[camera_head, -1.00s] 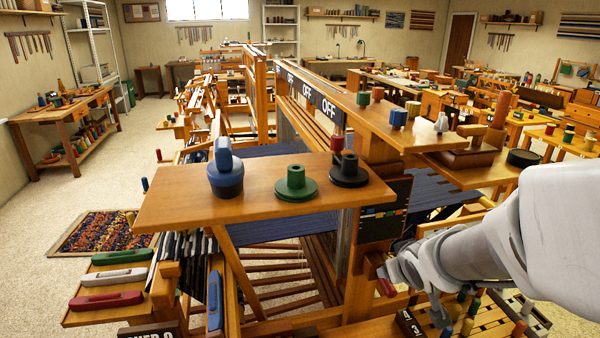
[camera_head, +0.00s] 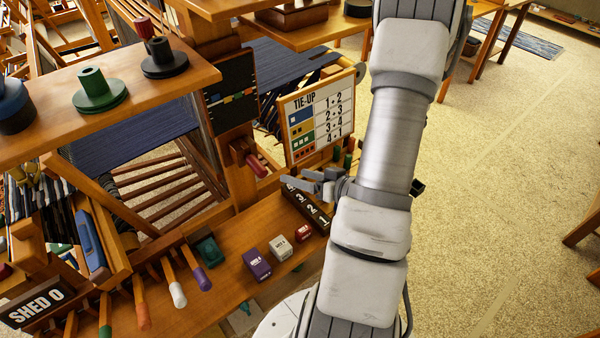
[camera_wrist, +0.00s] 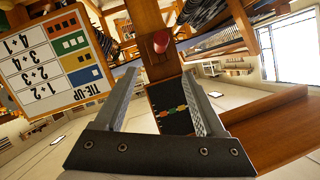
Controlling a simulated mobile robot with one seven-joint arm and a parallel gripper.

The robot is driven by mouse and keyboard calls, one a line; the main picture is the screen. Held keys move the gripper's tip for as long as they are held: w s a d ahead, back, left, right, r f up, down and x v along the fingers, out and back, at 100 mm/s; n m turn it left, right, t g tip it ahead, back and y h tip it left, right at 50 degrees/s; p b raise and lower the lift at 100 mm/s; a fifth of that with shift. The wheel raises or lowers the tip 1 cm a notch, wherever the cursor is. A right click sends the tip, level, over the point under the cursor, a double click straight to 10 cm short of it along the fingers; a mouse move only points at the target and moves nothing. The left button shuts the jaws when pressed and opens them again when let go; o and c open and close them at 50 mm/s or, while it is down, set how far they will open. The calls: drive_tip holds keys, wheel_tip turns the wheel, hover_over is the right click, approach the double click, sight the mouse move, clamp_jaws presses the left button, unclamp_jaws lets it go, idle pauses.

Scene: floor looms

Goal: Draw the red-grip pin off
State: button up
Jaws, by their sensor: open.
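The red-grip pin (camera_head: 256,164) sticks out of a wooden block on the loom's upright post, below a small black panel. In the wrist view its red end (camera_wrist: 161,41) faces me, past the fingertips and roughly midway between them. My gripper (camera_head: 290,180) is open and empty, a little right of and below the pin, with a gap between them. In the wrist view both fingers of my gripper (camera_wrist: 160,78) are spread apart. The pin's shaft is hidden inside the block.
A white tie-up board (camera_head: 318,115) stands just right of the pin, close to my gripper. A numbered black strip (camera_head: 306,207) and small purple, white and red blocks lie on the bench (camera_head: 225,285) below. A shelf (camera_head: 120,100) with spools overhangs at left.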

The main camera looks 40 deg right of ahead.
sight(260, 164)
drive_tip(key=b+x, duration=1.3)
drive_tip(key=x, duration=0.4)
drive_tip(key=shift+w, duration=0.25)
clamp_jaws()
idle(0.5)
drive_tip(key=shift+s+d, duration=0.1)
drive_tip(key=shift+s, duration=3.6)
